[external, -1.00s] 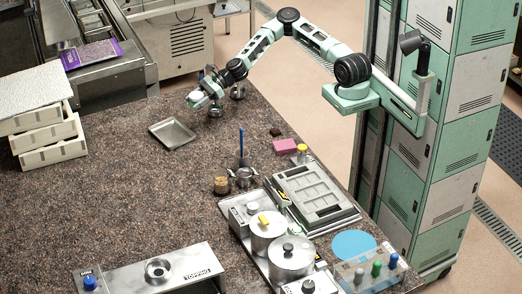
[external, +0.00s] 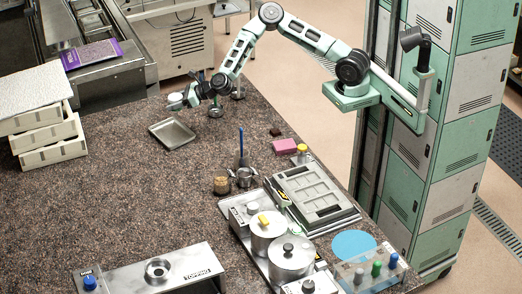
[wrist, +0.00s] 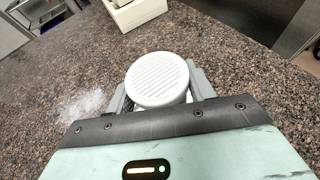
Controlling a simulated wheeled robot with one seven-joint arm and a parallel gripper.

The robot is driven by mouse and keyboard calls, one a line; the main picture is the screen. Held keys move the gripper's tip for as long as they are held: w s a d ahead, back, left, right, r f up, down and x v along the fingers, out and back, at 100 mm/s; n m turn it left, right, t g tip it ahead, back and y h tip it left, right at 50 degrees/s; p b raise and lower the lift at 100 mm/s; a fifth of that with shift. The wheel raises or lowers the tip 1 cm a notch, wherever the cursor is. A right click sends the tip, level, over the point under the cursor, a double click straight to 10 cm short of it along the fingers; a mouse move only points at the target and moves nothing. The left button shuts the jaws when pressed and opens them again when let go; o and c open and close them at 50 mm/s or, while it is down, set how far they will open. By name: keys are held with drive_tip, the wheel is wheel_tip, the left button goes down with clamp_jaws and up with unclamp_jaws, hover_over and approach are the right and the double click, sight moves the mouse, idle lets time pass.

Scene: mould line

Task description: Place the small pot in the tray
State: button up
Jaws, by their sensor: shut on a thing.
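My gripper (wrist: 158,92) is shut on a round white thing with a ribbed flat top, which seems to be the small pot (wrist: 157,78). Its sides are mostly hidden by the fingers. In the external view my gripper (external: 176,101) is above the far side of the counter, up and slightly right of the tray in the picture. The shallow grey metal tray (external: 172,134) lies flat on the counter and looks empty. The held pot and the tray are apart. I cannot clearly make out the tray in the wrist view.
Stacked cream crates (external: 47,137) stand left of the tray; one crate (wrist: 133,14) shows in the wrist view. Steel pots (external: 291,257), a moulding plate (external: 314,196) and a topping station (external: 155,272) are nearer the camera. The counter around the tray is clear.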

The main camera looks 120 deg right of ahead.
wheel_tip(320, 180, down, 9)
drive_tip(key=shift+f+p, duration=0.1)
drive_tip(key=shift+p, duration=1.05)
drive_tip(key=shift+f, duration=0.2)
drive_tip(key=shift+f, duration=0.1)
drive_tip(key=shift+f+b, duration=0.35)
drive_tip(key=shift+b, duration=0.2)
drive_tip(key=shift+f, duration=0.2)
drive_tip(key=o, duration=1)
drive_tip(key=shift+o, duration=0.2)
